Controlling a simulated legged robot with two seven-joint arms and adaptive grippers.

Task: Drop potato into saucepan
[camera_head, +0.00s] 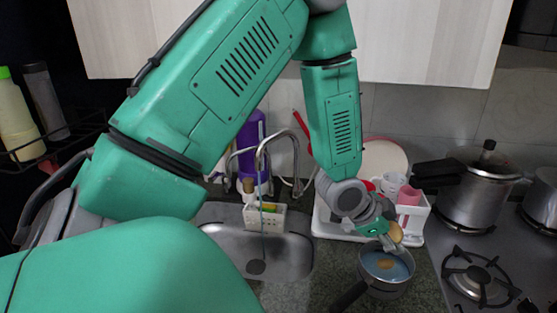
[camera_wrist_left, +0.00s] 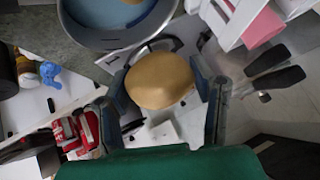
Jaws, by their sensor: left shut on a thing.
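My left gripper (camera_wrist_left: 166,98) is shut on a tan potato (camera_wrist_left: 160,80), held between its two fingers in the left wrist view. In the head view the gripper (camera_head: 388,240) is at the saucepan's back right side, and the held potato (camera_head: 396,232) shows beside it. The saucepan (camera_head: 368,277) stands on the dark counter with its black handle toward the front left. It holds bluish liquid, and another tan piece (camera_head: 385,264) lies in it. In the left wrist view the saucepan (camera_wrist_left: 75,40) is at the top, beyond the potato. My right gripper is not in view.
A white dish rack (camera_head: 412,222) with cups stands just behind and right of the saucepan. A sink (camera_head: 290,262) is to the left. A stove burner (camera_head: 480,281) and a pressure cooker (camera_head: 473,198) are at the right. A wall cabinet (camera_head: 430,40) hangs above.

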